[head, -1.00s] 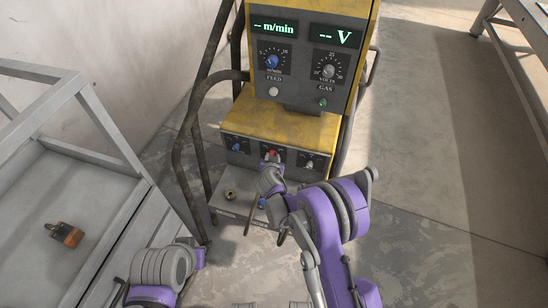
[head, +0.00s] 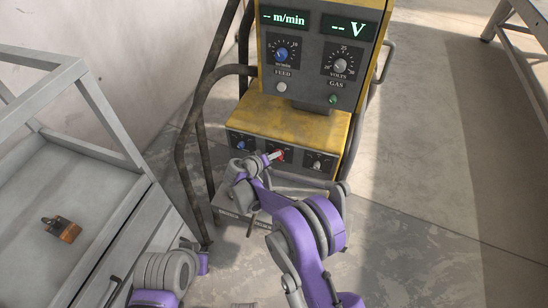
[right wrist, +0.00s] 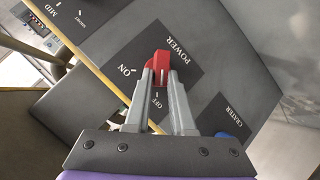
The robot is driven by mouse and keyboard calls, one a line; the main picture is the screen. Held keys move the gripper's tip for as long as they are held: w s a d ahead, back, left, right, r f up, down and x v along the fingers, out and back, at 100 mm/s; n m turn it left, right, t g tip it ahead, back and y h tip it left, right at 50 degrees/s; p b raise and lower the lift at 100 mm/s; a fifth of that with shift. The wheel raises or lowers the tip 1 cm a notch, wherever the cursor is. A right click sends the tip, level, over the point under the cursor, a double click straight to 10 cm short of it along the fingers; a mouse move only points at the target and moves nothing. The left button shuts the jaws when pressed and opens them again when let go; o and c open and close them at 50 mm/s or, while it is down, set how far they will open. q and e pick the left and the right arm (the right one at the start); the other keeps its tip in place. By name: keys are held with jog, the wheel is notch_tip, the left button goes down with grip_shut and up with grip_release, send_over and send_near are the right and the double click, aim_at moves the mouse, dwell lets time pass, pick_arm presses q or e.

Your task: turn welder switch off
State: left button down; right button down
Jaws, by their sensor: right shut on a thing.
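The welder (head: 243,112) is a yellow and dark grey unit with a lower panel of knobs. Its red power switch (head: 281,155) is in the middle of that panel. In the right wrist view the red switch (right wrist: 160,66) sits on a dark plate marked POWER, ON and OFF. My right gripper (head: 273,156) reaches it from the left and is shut on it. The fingertips (right wrist: 161,78) lie on both sides of the red handle and partly hide it. A white line shows on the handle, pointing toward the OFF side. My left gripper is out of view.
A blue knob (head: 241,145) and a grey knob (head: 317,165) flank the switch. A dark tube frame (head: 182,150) runs left of the welder.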

jog(key=shift+f+h, duration=0.3)
dwell(0.5)
jog(key=c, duration=0.8)
grip_release()
jog(key=shift+o, duration=0.2)
jog(key=shift+r, duration=0.1)
jog(key=v, duration=1)
jog(key=shift+s+a+r, duration=0.15)
jog(key=shift+s+r, duration=0.05)
jog(key=shift+r, duration=0.05)
